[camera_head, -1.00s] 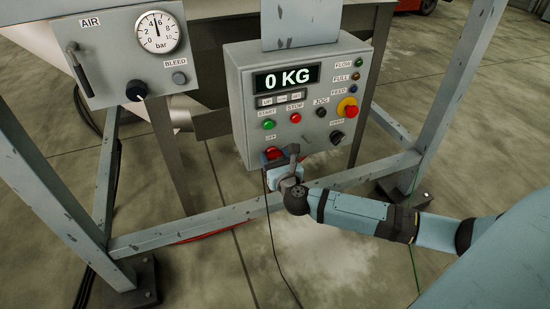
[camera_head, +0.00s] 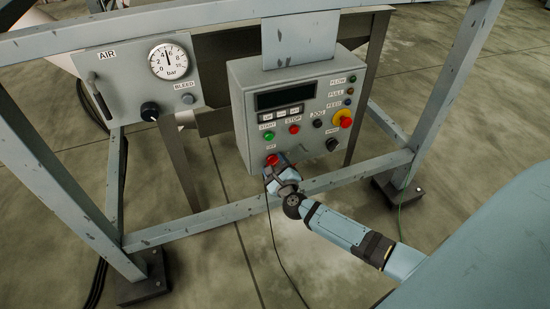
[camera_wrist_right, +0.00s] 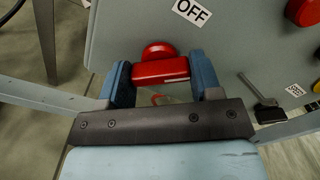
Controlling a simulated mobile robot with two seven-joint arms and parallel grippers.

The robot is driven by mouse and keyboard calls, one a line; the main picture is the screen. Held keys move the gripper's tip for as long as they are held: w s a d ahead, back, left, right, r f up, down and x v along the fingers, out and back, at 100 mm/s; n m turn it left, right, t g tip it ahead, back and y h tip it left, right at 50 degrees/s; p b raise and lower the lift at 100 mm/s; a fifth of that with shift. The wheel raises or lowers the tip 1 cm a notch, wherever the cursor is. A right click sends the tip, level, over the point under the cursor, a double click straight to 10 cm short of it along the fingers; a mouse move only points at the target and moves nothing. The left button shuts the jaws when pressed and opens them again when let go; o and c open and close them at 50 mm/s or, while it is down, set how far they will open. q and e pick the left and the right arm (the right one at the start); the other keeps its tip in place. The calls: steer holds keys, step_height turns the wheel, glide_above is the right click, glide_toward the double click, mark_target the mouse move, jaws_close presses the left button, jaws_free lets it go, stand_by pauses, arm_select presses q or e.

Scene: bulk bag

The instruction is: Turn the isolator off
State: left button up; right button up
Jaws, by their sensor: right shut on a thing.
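The isolator is a red rotary handle (camera_head: 271,160) low on the left of the grey control box's front. An OFF label (camera_wrist_right: 192,11) sits beside it in the right wrist view. My right gripper (camera_head: 276,170) is at the handle, and its blue fingers (camera_wrist_right: 161,80) are shut on the handle's red grip (camera_wrist_right: 160,71), one on each side. The display (camera_head: 286,95) on the box is dark. The handle is partly hidden by the gripper in the head view. My left gripper is not in view.
Green start (camera_head: 268,136) and red stop (camera_head: 294,129) buttons sit just above the handle. A red-and-yellow emergency stop (camera_head: 343,119) is to the right. A frame crossbar (camera_head: 340,177) runs below the box. An air panel (camera_head: 125,85) with gauge stands at left.

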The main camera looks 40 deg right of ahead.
steer(key=n+p, duration=0.3)
steer(key=n, duration=0.1)
steer(key=shift+r+n, duration=0.1)
steer(key=shift+n, duration=0.2)
steer(key=shift+n+p, duration=0.6)
steer(key=shift+n, duration=0.3)
steer(key=shift+n+p, duration=0.4)
steer(key=shift+n, duration=0.4)
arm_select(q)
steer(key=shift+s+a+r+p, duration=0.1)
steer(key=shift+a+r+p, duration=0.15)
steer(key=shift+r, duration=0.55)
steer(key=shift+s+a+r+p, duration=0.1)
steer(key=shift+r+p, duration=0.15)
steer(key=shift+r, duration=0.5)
arm_select(e)
steer(key=shift+n, duration=1)
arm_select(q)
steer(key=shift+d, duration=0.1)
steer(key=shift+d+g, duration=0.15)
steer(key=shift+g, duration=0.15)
arm_select(e)
steer(key=o, duration=0.9)
